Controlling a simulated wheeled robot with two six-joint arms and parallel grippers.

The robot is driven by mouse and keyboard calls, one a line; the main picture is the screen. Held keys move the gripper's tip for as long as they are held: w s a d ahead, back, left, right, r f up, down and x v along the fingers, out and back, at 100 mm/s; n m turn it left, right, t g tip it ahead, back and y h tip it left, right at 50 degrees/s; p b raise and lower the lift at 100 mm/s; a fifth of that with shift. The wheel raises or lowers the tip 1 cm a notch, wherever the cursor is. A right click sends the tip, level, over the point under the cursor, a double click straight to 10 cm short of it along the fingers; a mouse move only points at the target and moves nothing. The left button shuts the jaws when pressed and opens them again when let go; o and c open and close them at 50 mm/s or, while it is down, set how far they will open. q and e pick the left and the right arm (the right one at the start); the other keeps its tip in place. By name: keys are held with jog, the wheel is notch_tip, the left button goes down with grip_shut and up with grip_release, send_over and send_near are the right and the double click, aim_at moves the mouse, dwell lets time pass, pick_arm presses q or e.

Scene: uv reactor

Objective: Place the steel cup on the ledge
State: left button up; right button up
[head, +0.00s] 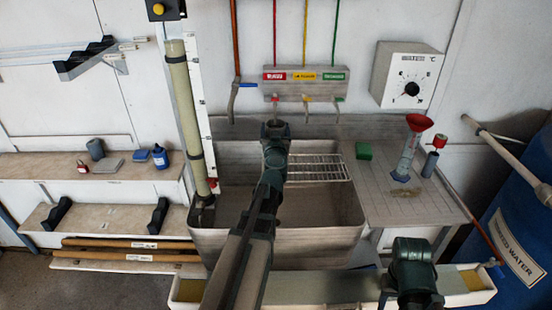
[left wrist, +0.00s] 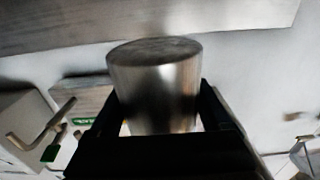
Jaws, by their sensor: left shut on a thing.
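The steel cup (left wrist: 155,85) is a plain, shiny metal cylinder in the left wrist view. My left gripper (left wrist: 160,115) is shut on it, with a dark finger on each side. In the head view my left arm reaches over the sink, and its gripper (head: 275,130) is at the back wall below the valve panel. The cup is small and mostly hidden there. A grey ledge-like strip (head: 230,132) runs along the wall behind the sink; I cannot tell whether the cup touches it. My right gripper is not clearly in view.
The grey sink (head: 330,232) has a wire rack (head: 318,168) across it. A valve panel (head: 305,84) hangs above. A tall tube (head: 187,110) stands left. Wooden shelves (head: 40,165) hold bottles.

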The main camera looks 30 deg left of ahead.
pick_arm(q)
jog(key=shift+f+b, duration=4)
jog(key=shift+f, duration=0.5)
pick_arm(e)
notch_tip(320, 180, down, 9)
pick_arm(q)
jog(key=shift+f, duration=0.2)
jog(key=o, duration=1.2)
jog(key=shift+o, duration=0.2)
jog(key=shift+r, duration=0.1)
pick_arm(e)
jog(key=shift+f, duration=0.1)
